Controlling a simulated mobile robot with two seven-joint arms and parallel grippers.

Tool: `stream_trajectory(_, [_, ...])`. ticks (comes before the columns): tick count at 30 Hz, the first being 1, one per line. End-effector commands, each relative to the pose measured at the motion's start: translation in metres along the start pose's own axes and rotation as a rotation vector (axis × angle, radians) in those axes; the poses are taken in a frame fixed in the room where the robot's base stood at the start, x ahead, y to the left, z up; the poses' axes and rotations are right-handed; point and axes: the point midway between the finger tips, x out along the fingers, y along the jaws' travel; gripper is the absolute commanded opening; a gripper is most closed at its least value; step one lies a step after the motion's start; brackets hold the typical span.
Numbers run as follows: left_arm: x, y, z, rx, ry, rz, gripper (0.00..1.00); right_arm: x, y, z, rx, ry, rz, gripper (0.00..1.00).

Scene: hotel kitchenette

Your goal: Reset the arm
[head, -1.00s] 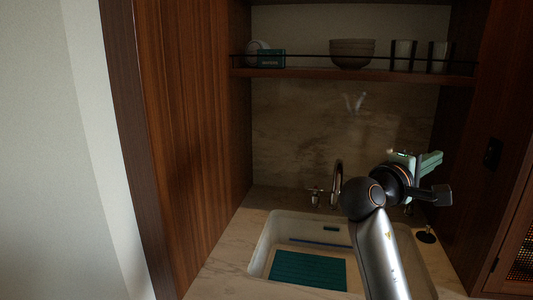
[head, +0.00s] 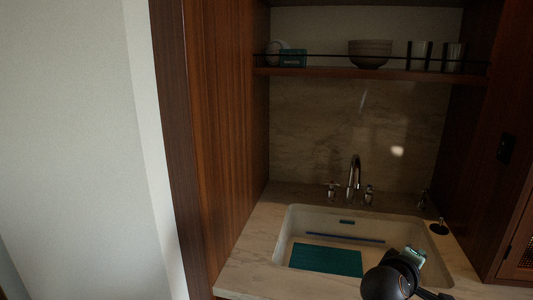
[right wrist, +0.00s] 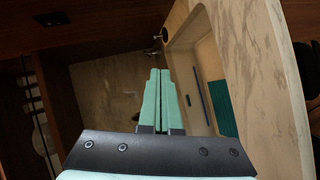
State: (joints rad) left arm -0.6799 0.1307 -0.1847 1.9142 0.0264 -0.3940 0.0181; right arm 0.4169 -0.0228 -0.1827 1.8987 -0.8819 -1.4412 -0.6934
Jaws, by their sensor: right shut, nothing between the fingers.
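My right arm (head: 385,282) shows low at the right of the head view, in front of the sink. Its right gripper (head: 415,255) with pale green fingers appears over the sink's right part. In the right wrist view the two fingers (right wrist: 157,98) lie together, shut and empty, with the sink to their right. My left arm and gripper are not in view.
The sink (head: 282,245) holds a teal mat (head: 325,260) and a blue strip (head: 345,238). A faucet (head: 354,175) stands behind it. A shelf (head: 370,73) above carries bowls (head: 369,54) and glasses (head: 420,55). A wooden cabinet side (head: 225,140) rises at left.

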Motion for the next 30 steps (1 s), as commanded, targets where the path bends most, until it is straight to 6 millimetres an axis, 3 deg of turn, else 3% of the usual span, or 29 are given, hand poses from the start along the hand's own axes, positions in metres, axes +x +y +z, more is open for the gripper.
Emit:
stream_trajectory(1, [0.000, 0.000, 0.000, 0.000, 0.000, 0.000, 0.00, -0.001, -0.033, 0.016, 0.030, 0.007, -0.075, 0.00])
stream_trajectory(3, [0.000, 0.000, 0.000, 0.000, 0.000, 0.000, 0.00, -0.006, -0.073, 0.035, 0.086, 0.019, -0.177, 0.00])
stream_trajectory(8, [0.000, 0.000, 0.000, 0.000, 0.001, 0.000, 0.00, -0.034, -0.153, 0.081, 0.212, 0.013, -0.416, 0.00])
stream_trajectory(12, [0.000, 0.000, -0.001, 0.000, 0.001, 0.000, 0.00, -0.073, -0.209, 0.122, 0.315, -0.025, -0.619, 0.00])
stream_trajectory(18, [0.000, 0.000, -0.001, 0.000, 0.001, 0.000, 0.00, -0.132, -0.257, 0.167, 0.427, -0.107, -0.851, 0.00])
stream_trajectory(24, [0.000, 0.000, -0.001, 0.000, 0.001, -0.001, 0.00, -0.188, -0.280, 0.201, 0.507, -0.202, -1.032, 0.00])
stream_trajectory(25, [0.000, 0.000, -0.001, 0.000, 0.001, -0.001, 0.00, -0.192, -0.284, 0.203, 0.518, -0.207, -1.047, 0.00])
stream_trajectory(30, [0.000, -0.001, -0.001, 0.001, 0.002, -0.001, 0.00, -0.172, -0.311, 0.183, 0.567, -0.103, -1.026, 0.00])
